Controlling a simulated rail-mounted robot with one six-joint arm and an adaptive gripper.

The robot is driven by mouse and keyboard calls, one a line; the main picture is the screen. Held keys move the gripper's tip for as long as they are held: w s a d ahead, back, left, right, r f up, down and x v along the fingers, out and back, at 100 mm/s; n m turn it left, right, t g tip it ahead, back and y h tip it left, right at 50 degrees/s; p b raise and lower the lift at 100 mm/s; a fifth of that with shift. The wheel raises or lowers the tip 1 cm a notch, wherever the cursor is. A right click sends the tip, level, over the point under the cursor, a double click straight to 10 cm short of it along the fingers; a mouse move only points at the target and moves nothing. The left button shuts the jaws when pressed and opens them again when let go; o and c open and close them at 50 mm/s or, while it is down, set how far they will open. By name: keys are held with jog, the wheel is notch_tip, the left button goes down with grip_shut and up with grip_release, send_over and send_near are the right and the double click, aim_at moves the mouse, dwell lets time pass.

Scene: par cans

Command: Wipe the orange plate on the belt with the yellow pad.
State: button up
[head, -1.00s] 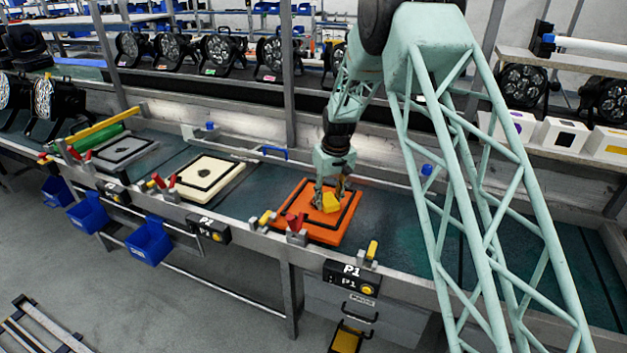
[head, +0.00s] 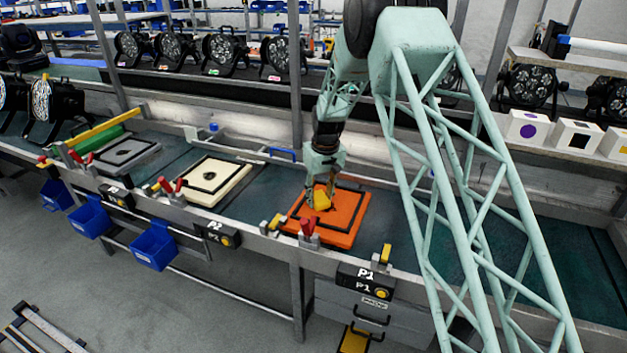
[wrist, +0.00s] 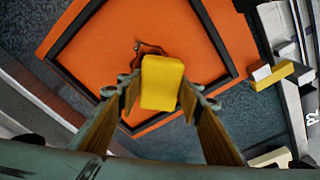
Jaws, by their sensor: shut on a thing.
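The orange plate (head: 348,238) lies on the belt, with a black square line on its top. It also fills much of the wrist view (wrist: 185,35). My gripper (head: 320,189) points down over the plate's left part and is shut on the yellow pad (head: 322,200). In the wrist view, the pad (wrist: 162,84) sits between the fingertips, inside the black square. A dark reddish-brown mark (wrist: 150,47) shows on the plate just beyond the pad, partly hidden by it. I cannot tell whether the pad touches the plate.
A cream plate (head: 228,166) and a grey plate (head: 140,148) lie farther left on the belt. A P1 button box (head: 368,277) is on the front rail. The belt (head: 400,245) right of the orange plate is clear.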

aim_at(319, 196)
jog(key=shift+a+r, duration=0.15)
jog(key=shift+a, duration=0.1)
jog(key=r, duration=0.1)
jog(key=r+p, duration=0.1)
jog(key=shift+s+d+r, duration=0.1)
jog(key=shift+d+r, duration=0.1)
jog(key=shift+r, duration=0.2)
jog(key=shift+r+p, duration=0.45)
jog(key=shift+r, duration=0.1)
jog(key=shift+r+p, duration=0.75)
jog(key=shift+r, duration=1)
